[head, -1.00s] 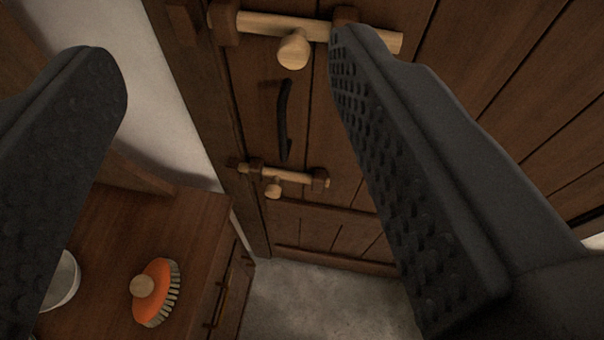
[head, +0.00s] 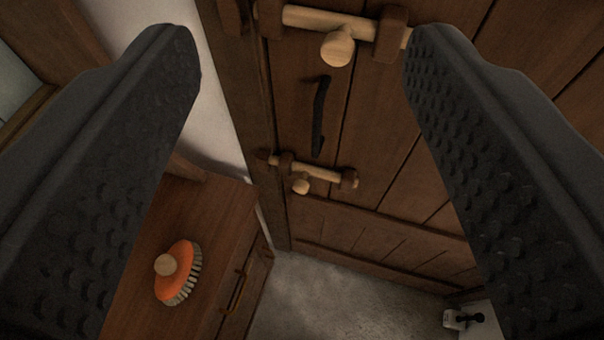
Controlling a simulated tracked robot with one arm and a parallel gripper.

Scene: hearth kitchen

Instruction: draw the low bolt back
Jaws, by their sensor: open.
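The low bolt (head: 322,172) is a thin pale wooden rod lying across the lower part of a plank door (head: 375,130). Two dark brackets hold it, and a small round knob (head: 301,186) sticks out near the left bracket. Its left end reaches toward the door frame; I cannot tell whether it sits in a keeper there. My gripper (head: 302,46) is open and empty. Its two dark studded fingers stand wide apart, one on each side of the view. The low bolt shows between them, farther away and untouched.
A larger upper bolt (head: 310,18) with a round knob is higher on the door, its right end partly behind my right finger. A black handle (head: 320,115) sits between the bolts. An orange brush (head: 180,272) lies on a wooden cabinet (head: 215,215) at left.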

